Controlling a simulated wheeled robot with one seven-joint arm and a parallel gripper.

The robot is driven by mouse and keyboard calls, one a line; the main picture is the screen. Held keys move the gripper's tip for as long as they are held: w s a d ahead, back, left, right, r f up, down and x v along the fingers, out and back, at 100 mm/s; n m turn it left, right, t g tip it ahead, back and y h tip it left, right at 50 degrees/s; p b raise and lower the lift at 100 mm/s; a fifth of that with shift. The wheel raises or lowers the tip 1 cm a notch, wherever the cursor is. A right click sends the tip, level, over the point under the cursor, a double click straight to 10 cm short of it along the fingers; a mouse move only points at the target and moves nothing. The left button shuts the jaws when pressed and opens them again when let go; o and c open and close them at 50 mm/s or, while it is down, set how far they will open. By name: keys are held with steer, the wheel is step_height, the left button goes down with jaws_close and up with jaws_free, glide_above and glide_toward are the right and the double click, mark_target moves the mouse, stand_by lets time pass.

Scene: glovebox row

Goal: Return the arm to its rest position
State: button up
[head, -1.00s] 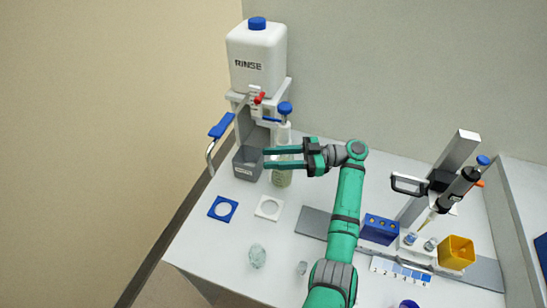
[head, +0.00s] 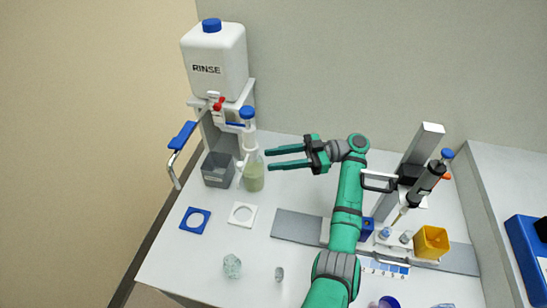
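My gripper (head: 287,158) is at the end of my green arm, above the white bench. Its two fingers point left and are spread apart with nothing between them. The fingertips are just right of a clear bottle (head: 254,172) with a blue cap and greenish contents. A gap shows between the fingertips and the bottle.
A white RINSE tank (head: 215,65) with a red tap stands above a grey basin (head: 218,171). A blue handle (head: 183,136) juts at left. Blue (head: 195,220) and white (head: 242,215) ring plates lie in front. A pipette stand (head: 417,160) and yellow cup (head: 431,242) stand right.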

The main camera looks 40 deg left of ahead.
steer(key=shift+s+d, duration=0.15)
steer(key=shift+d, duration=0.05)
steer(key=shift+s+a, duration=0.1)
stand_by(0.4)
